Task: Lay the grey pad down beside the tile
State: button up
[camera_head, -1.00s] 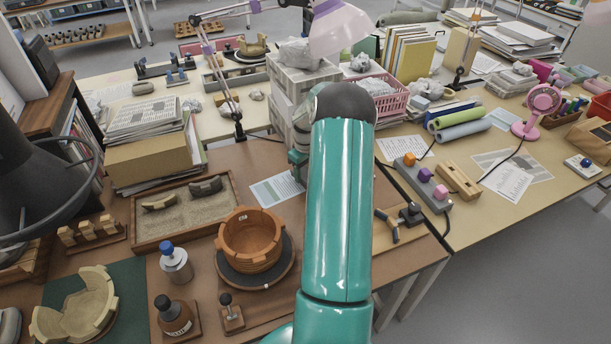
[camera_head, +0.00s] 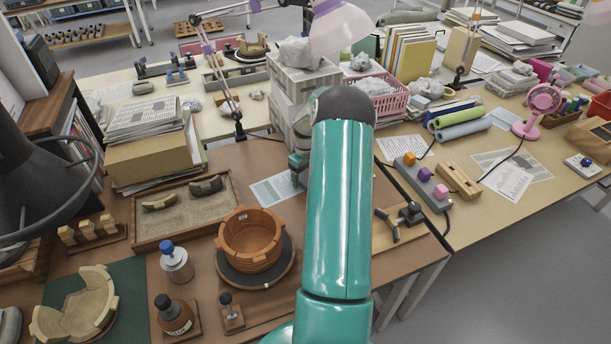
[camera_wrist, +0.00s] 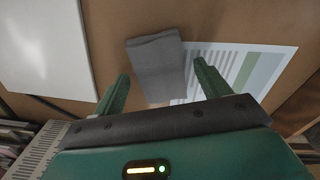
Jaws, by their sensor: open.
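The grey pad (camera_wrist: 155,60) shows in the wrist view as a small dark grey folded-looking piece. It appears to lie on the brown table, at the left edge of a printed sheet. My gripper (camera_wrist: 160,72) is open, with one finger on either side of the pad's near part; contact is not visible. A flat white piece (camera_wrist: 45,45) lies left of the pad with bare table between them; I cannot tell whether it is the tile. In the head view my arm covers this area, and the pad is not seen there.
The printed sheet (camera_head: 272,189) lies under the wrist area. A sand tray (camera_head: 185,213) and an orange pot (camera_head: 250,240) on a dark disc stand left of my arm. A stack of grey boxes (camera_head: 300,85) rises just behind my wrist.

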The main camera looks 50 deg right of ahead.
aim_at(305, 178)
notch_tip(305, 178, up, 12)
dwell(0.4)
jog(key=w+a+r+n+t+h, duration=0.1)
jog(key=a+r, duration=0.8)
jog(key=a, duration=0.4)
jog(key=w+a+r+t+h, duration=0.1)
jog(key=w+a+r, duration=0.1)
jog(key=a+r, duration=0.9)
jog(key=s+a+t+y, duration=0.1)
jog(key=s+a, duration=0.7)
jog(key=a, duration=0.4)
jog(key=s+a+r+t+y, duration=0.1)
jog(key=s+a+t, duration=0.1)
jog(key=s+a, duration=0.7)
jog(key=a, duration=0.3)
jog(key=shift+a+n+t, duration=0.3)
jog(key=shift+a, duration=0.05)
jog(key=shift+r, duration=0.1)
